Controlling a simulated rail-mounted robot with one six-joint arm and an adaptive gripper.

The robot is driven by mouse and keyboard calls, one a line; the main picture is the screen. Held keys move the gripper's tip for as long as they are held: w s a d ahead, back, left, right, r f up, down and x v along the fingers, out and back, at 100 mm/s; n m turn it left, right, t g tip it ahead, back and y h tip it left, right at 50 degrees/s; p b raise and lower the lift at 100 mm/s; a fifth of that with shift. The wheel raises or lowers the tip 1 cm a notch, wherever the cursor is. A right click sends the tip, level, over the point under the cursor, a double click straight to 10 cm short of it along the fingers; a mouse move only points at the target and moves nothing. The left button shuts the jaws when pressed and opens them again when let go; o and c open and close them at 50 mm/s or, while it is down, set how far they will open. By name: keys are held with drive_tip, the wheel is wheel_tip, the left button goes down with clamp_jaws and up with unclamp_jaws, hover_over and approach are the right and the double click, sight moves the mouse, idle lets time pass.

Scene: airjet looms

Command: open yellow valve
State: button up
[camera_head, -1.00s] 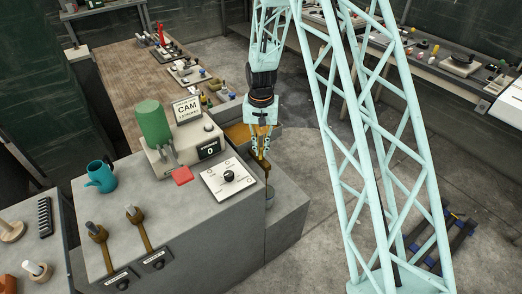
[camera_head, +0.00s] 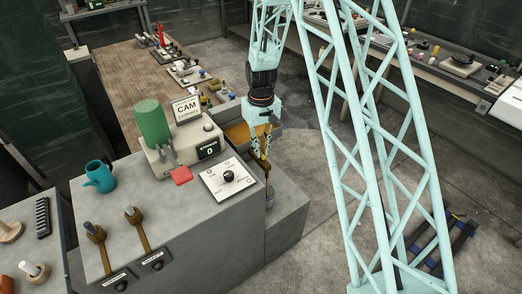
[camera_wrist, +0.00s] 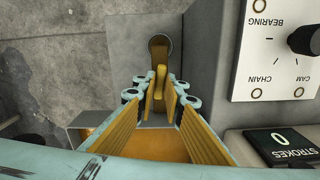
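In the wrist view, my gripper's yellow-padded fingers (camera_wrist: 157,98) stand apart on either side of the handle, with gaps showing. Whether either finger touches it, I cannot tell.
The console (camera_head: 185,225) carries a white dial plate (camera_head: 229,180), a red pad (camera_head: 181,176), a stroke counter (camera_head: 209,149), a green cylinder (camera_head: 153,124) and a teal mug (camera_head: 100,176). A yellow-lined bin (camera_head: 238,133) sits behind my gripper.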

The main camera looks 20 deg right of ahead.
drive_tip(key=o, duration=0.4)
drive_tip(key=shift+c, duration=0.2)
drive_tip(key=shift+r, duration=0.1)
drive_tip(key=shift+r+p, duration=1.3)
drive_tip(key=shift+r, duration=1.6)
drive_tip(key=shift+r, duration=0.1)
wheel_tip(320, 180, up, 12)
